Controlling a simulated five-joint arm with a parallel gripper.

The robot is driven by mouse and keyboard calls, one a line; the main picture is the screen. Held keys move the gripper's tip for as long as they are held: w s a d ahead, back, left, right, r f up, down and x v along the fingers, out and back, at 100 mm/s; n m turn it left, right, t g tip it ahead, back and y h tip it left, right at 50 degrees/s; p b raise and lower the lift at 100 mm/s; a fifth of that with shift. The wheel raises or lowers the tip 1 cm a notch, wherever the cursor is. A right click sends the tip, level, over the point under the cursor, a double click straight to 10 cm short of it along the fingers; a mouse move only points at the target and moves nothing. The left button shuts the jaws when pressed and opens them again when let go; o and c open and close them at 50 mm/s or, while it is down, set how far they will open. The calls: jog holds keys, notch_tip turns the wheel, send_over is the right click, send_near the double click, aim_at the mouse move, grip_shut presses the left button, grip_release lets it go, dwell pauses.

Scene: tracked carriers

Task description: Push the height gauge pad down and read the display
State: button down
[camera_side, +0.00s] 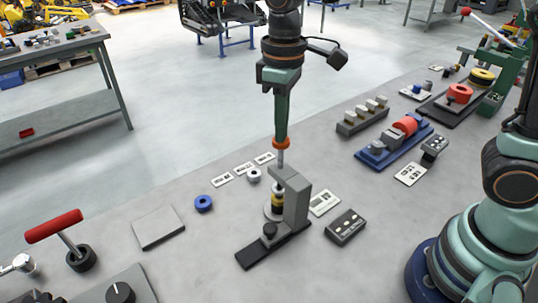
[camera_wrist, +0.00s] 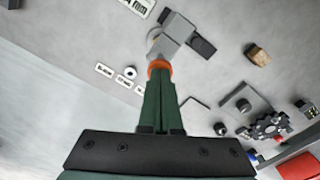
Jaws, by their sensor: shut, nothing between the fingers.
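The height gauge (camera_side: 294,200) is a grey upright block with an overhanging top, on a dark base (camera_side: 262,252) with a black knob. A yellow, black and silver stack (camera_side: 275,206) stands under the overhang, partly hidden by the block. My gripper (camera_side: 281,143), green with orange tips, is shut and points down above the gauge. A thin grey rod (camera_side: 280,158) shows between the tips and the gauge top; I cannot tell whether they touch. In the wrist view my gripper (camera_wrist: 158,67) overlaps the gauge block (camera_wrist: 178,28). A partly cut-off white plate (camera_wrist: 138,5) there reads "mm".
A dark box with pale buttons (camera_side: 345,227) and a white label plate (camera_side: 324,202) lie right of the gauge. Blue and black fixtures stand at back right.

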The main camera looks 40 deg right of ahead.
jog(key=shift+f, duration=1.15)
dwell(1.4)
jog(key=shift+r, duration=3.8)
jog(key=shift+d, duration=0.2)
jog(key=s+d+m+t, duration=0.2)
jog(key=s+d+m, duration=0.1)
jog(key=d, duration=0.3)
jog(key=s+d+f+m+t, duration=0.1)
jog(key=s+d+m+t, duration=0.2)
jog(key=d, duration=0.4)
jog(key=shift+s+d+f+t, duration=0.25)
jog(key=shift+s+d+t, duration=0.05)
jog(key=shift+s, duration=0.2)
